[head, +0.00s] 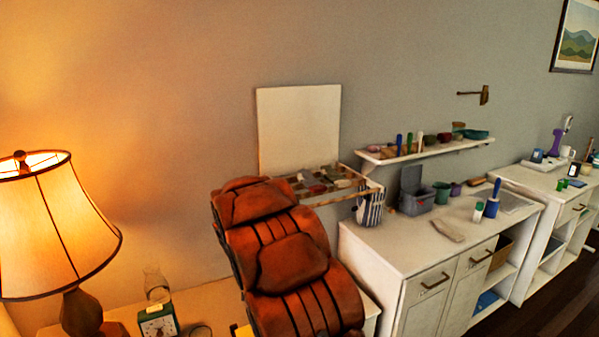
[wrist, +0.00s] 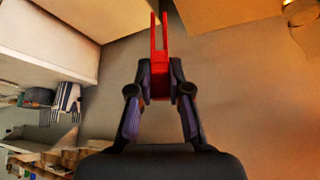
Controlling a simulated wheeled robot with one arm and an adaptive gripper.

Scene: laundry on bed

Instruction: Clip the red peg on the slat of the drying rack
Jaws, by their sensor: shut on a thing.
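The red peg (wrist: 160,45) shows in the wrist view, with its two long prongs pointing away from my gripper (wrist: 160,88). My gripper is shut on the peg's near end. The peg's prongs touch nothing that I can make out. In the head view, a light wooden frame (head: 378,186) juts from the wall below a pale panel (head: 298,125), with small coloured things seen within it. It may be the drying rack, but I cannot tell for sure, and no single slat is clear. I cannot make out my gripper or the peg in the head view.
A lit lamp (head: 55,225) and a green clock (head: 158,320) stand at the left. A white cabinet (head: 400,245) holds a striped bag (head: 370,208), a grey bin (head: 415,190) and bottles. A wall shelf (head: 430,150) holds small items. The wall around the peg looks clear.

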